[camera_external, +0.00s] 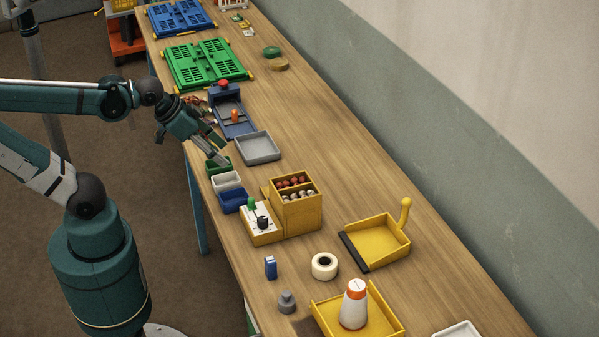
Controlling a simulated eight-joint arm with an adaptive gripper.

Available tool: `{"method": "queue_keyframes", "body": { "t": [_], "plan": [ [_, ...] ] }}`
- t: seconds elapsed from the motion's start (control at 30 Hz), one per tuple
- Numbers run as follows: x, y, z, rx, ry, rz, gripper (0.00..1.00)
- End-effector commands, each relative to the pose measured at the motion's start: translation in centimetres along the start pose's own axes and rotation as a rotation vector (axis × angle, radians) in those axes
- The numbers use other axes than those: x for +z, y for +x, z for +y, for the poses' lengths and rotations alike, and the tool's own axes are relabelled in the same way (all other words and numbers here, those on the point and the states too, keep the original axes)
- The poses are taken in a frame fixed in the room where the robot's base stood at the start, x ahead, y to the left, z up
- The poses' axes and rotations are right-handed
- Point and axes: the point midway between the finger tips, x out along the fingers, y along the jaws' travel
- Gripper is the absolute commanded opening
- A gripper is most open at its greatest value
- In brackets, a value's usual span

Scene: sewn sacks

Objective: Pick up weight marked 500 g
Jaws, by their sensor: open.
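A small grey weight with a knob on top (287,303) stands upright on the wooden table near the bottom of the view. It is left of a yellow tray; any marking on it is too small to read. My gripper (219,155) is open and points down over the small green bin (218,168), far up the table from the weight. I see nothing held between its fingers. Whether the fingertips touch the bin I cannot tell.
A yellow box of balls (297,213) and a switch box (262,237) lie between gripper and weight.

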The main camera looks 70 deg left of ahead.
Motion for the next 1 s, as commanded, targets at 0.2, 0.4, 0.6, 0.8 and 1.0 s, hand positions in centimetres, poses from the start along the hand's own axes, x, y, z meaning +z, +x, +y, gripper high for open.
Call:
{"method": "queue_keyframes", "body": {
  "t": [0.2,0.4,0.6,0.8,1.0],
  "plan": [
    [-2.1,0.5,3.0,0.048,0.083,-0.022,0.42],
    [-3.8,1.4,6.6,0.101,0.176,-0.044,0.42],
    [-5.0,2.3,10.4,0.154,0.270,-0.066,0.42],
    [-5.9,3.2,14.4,0.206,0.366,-0.087,0.42],
    [-6.3,4.1,18.7,0.260,0.462,-0.107,0.42]
  ]
}}
